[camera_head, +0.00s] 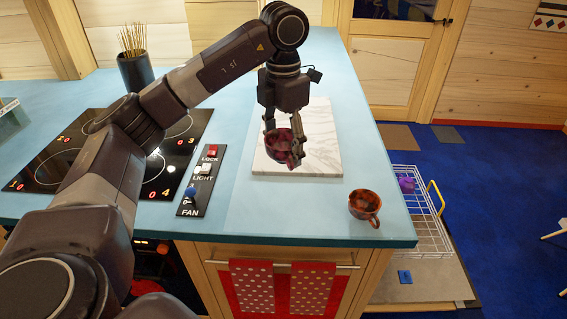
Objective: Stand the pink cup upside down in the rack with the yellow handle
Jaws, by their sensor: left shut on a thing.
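My left gripper (286,143) is shut on a dark pink cup (279,152), holding it over the white marble board (317,162). The fingers hide part of the cup, and I cannot tell whether it touches the board. The white wire rack with the yellow handle (436,197) is beyond the counter's right edge, lower than the countertop. A small purple thing (407,185) is in the rack. My right gripper is not in view.
An orange-red cup (364,206) stands upright near the counter's front right corner, between the board and the rack. A black cooktop (110,150) and a switch panel (199,182) lie left. A dark pot of sticks (136,72) stands behind. Two dotted towels (280,287) hang in front.

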